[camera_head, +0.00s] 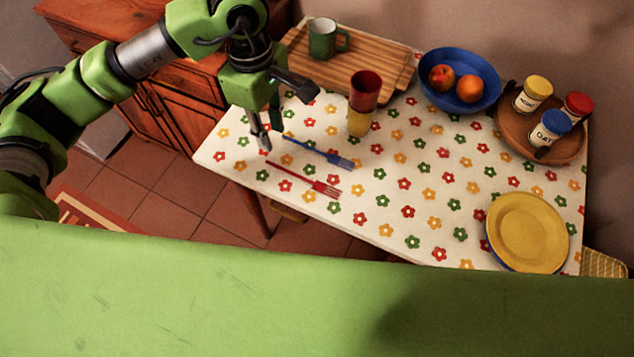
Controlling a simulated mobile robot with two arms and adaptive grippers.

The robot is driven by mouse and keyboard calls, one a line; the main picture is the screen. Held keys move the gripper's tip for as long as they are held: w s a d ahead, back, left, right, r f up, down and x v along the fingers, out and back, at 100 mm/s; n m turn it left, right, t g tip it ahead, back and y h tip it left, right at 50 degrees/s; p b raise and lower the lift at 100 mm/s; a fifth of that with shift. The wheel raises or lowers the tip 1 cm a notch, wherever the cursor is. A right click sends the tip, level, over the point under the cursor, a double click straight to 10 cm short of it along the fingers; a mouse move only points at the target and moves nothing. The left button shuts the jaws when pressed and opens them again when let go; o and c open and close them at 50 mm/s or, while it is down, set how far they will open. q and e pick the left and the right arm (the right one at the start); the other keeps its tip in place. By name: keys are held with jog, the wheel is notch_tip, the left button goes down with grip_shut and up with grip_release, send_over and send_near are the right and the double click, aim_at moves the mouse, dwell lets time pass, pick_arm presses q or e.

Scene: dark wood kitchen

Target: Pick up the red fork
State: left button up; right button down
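The red fork (303,180) lies flat near the table's front left edge, with its tines toward the lower right. A blue fork (320,152) lies just behind it, roughly parallel. My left gripper (274,122) hangs over the left end of the table, above and behind the handle end of the red fork. Its fingers look spread, with nothing between them. It appears apart from both forks; its exact height is hard to judge. My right gripper is not in view.
On the flowered table (400,210) stand stacked red and yellow cups (364,95), a wooden board (300,60) with a green mug (323,40), a blue fruit bowl (435,92), a round tray (510,130) with jars, and yellow plates (527,232). The front middle is clear.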

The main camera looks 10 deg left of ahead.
pick_arm(q)
jog(key=p, duration=0.1)
send_over(276, 166)
jog(key=f, duration=0.8)
jog(key=shift+s+f, duration=0.15)
jog(key=shift+s, duration=0.2)
jog(key=shift+w+f+p, duration=0.2)
jog(key=shift+f+p, duration=0.25)
jog(key=shift+f, duration=0.9)
jog(key=shift+w+f+p, duration=0.2)
jog(key=shift+f+p, duration=0.25)
jog(key=shift+f, duration=0.9)
grip_shut()
